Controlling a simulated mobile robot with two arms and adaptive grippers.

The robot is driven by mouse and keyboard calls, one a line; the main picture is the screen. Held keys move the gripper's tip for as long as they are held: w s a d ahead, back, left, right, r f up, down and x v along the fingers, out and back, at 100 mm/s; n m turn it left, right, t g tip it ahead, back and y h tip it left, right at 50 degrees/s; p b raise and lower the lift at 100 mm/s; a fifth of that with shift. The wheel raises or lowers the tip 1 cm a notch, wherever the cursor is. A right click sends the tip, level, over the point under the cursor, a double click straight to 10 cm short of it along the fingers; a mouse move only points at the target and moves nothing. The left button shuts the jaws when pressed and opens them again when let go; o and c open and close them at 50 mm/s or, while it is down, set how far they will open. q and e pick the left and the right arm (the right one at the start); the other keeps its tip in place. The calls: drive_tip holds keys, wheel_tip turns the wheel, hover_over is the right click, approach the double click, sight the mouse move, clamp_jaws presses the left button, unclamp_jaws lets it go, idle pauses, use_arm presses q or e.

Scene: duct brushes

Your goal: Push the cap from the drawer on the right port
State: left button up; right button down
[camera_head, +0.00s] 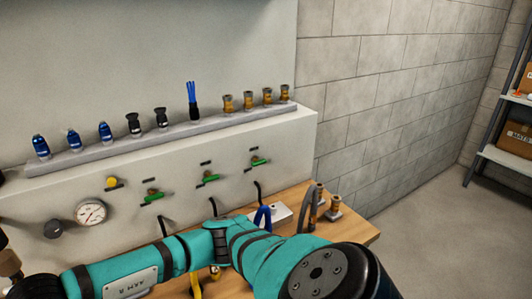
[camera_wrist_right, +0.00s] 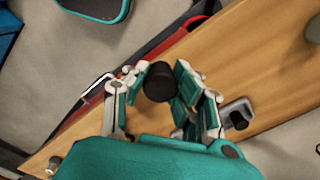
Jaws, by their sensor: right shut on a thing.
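In the right wrist view, my right gripper (camera_wrist_right: 158,88) is shut on a black round cap (camera_wrist_right: 160,82), held between its teal and white fingers above the wooden bench. In the head view, my teal right arm marked "ARM R" crosses the bottom and hides its own gripper and the cap. An open red-edged drawer (camera_wrist_right: 190,22) seems to show along the bench edge in the wrist view. I cannot tell which fitting is the right port; several short black hose ends stick out along the panel foot in the head view. My left gripper is not in view.
A wall panel carries a gauge (camera_head: 90,212), green-handled valves (camera_head: 209,178) and a ledge (camera_head: 170,141) with several blue, black and brass fittings. Brass fittings (camera_head: 334,207) stand on the bench (camera_head: 357,232) at right. A grey piece (camera_wrist_right: 236,114) lies near the gripper.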

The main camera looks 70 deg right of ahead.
drive_tip(key=s+d+r+n, duration=0.2)
drive_tip(key=d+n, duration=0.2)
drive_tip(key=n, duration=0.4)
drive_tip(key=s+d+r+n, duration=0.2)
drive_tip(key=d+n, duration=0.2)
drive_tip(key=n, duration=0.5)
drive_tip(key=shift+r+n, duration=0.3)
drive_tip(key=shift+r, duration=0.05)
drive_tip(key=shift+d, duration=0.1)
